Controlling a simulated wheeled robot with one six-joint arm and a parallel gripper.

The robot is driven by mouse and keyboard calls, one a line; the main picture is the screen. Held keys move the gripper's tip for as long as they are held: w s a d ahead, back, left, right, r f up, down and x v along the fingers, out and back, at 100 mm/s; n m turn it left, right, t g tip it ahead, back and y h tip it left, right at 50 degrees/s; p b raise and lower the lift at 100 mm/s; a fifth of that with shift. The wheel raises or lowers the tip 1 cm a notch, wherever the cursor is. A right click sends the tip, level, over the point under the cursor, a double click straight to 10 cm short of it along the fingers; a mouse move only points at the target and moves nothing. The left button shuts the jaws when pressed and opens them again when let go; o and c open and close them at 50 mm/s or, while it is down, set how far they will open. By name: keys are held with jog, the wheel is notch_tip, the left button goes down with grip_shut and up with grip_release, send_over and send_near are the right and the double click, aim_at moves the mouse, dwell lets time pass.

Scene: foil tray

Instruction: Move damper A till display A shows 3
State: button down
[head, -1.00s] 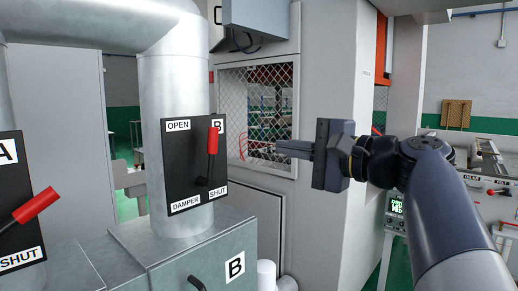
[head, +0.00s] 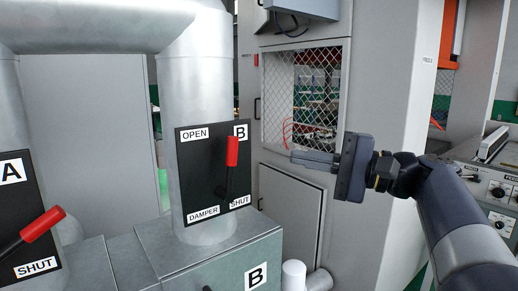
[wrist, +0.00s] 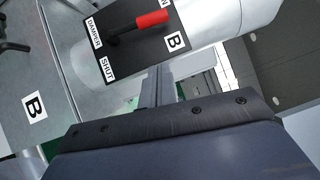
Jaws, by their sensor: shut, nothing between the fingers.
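Damper A's lever with a red grip (head: 43,224) is at the left in the head view, on a black plate (head: 22,190) marked A and SHUT. The lever slants up to the right; the plate's left part is cut off by the frame edge. My gripper (head: 292,158) is shut and empty, pointing left, in the air to the right of damper B's plate. In the wrist view my gripper's fingers (wrist: 158,74) are together, near the lower edge of plate B. Display A is not seen in any view.
Damper B's lever (head: 231,152) stands nearly upright on its black plate (head: 200,175), between my gripper and damper A. Metal pipes (head: 195,85) and a grey box (head: 215,262) marked B are close by. A mesh-windowed cabinet (head: 310,105) stands behind my gripper.

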aim_at(227, 166)
jog(key=a+p, duration=0.1)
jog(key=a, duration=0.7)
jog(key=shift+w+a+r+p, duration=0.25)
jog(key=shift+a+r+p, duration=0.05)
jog(key=shift+r+p, duration=0.15)
jog(key=shift+s+a+r+b, duration=0.15)
jog(key=shift+s+a+b, duration=0.15)
jog(key=shift+a, duration=0.2)
jog(key=shift+w, duration=0.15)
